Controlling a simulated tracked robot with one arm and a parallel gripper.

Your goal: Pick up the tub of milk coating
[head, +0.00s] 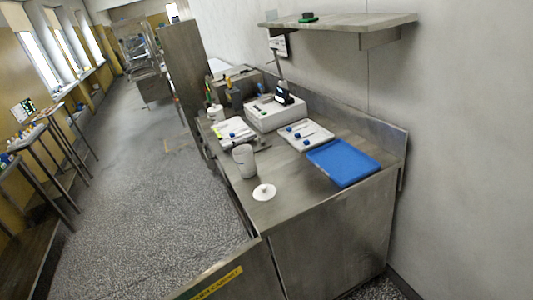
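A pale grey, cylindrical tub (244,162) stands upright near the left edge of a steel bench (300,210). I cannot read any label on it, so I cannot tell if it is the milk coating. A round white lid-like disc (264,192) with a small knob lies on the bench in front of it. A white bottle-like container (215,112) stands further back on the bench. My gripper is not in view.
A blue mat (342,162), a tray with blue-tipped items (305,134), and a white box device (275,111) occupy the bench. A wall shelf (340,22) overhangs the back. A yellow-labelled steel panel (225,268) is close in front. Speckled floor (150,200) lies open at left.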

